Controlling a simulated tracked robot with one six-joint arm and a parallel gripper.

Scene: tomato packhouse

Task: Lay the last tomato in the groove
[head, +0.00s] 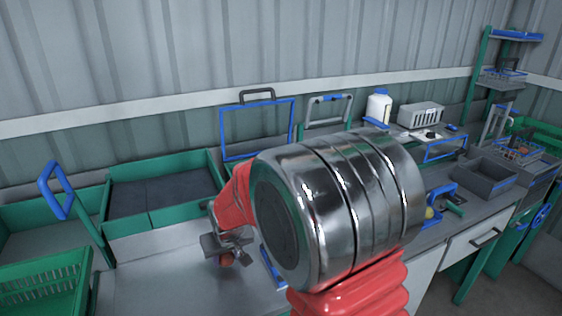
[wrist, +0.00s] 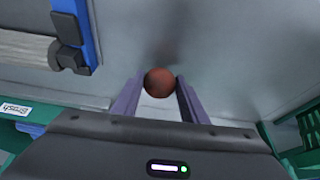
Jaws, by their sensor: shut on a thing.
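The tomato (wrist: 159,82) is a small, dull red ball held between the two fingertips of my gripper (wrist: 158,90). In the head view my gripper (head: 229,255) hangs over the grey worktop, with the tomato (head: 226,260) low between its fingers. A dark, blurred shadow lies just beyond the tomato in the wrist view. How far the tomato is above the surface I cannot tell. I cannot make out the groove for certain; my arm covers much of the bench in the head view.
A blue-edged rail (wrist: 85,30) with a pale slatted part stands at upper left in the wrist view. Green-walled bins (head: 160,161) line the back left, and a green crate (head: 45,284) is at front left. A grey tray (head: 487,180) stands at right. Bare worktop (head: 165,285) shows left of my gripper.

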